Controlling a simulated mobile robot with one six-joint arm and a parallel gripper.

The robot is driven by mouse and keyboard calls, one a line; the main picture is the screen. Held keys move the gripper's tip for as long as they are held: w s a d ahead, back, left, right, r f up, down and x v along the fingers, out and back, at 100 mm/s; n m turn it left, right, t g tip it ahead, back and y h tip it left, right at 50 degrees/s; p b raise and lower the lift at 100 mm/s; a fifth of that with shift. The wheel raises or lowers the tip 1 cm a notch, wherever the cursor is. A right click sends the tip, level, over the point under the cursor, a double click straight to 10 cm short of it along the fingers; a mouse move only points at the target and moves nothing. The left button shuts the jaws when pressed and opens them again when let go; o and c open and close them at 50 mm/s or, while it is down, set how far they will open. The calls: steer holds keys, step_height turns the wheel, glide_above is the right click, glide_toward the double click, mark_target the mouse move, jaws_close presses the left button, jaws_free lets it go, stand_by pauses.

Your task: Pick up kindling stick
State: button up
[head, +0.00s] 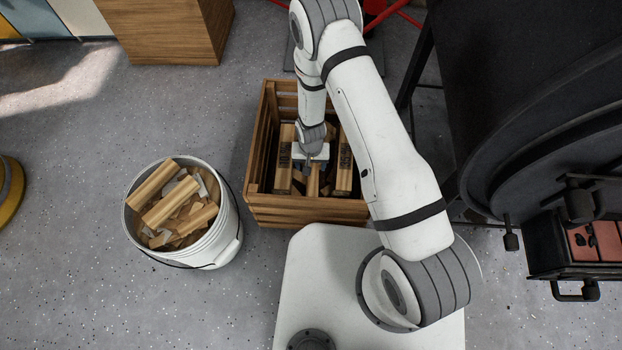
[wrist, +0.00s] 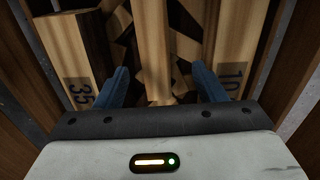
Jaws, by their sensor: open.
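A pale wooden stick (wrist: 153,50), which looks like a kindling stick, lies in the slatted wooden crate (head: 300,212). Its near end shows between the two blue fingers of my gripper (wrist: 164,88) in the wrist view. A short part of the stick (head: 313,184) shows below the gripper (head: 310,168) in the head view. My gripper is open, down inside the crate, with one finger on each side of the stick. A gap shows on both sides; I cannot tell how deep the fingers reach. My arm hides part of the crate.
Thicker blocks with dark number marks flank the stick, one left (wrist: 70,50) and one right (wrist: 236,50). Crate walls are close on both sides. A white bucket (head: 226,232) of wood pieces stands left; a black stove (head: 540,110) stands right.

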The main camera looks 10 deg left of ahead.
mark_target(313, 175)
steer(key=f+b, duration=0.1)
steer(key=f, duration=0.1)
steer(key=f+b, duration=0.1)
steer(key=f, duration=0.1)
steer(key=f+b, duration=0.1)
steer(key=f, duration=0.2)
steer(key=shift+s+d, duration=0.15)
steer(key=shift+d, duration=0.25)
steer(key=shift+r, duration=0.1)
steer(key=shift+c, duration=0.4)
steer(key=c, duration=1)
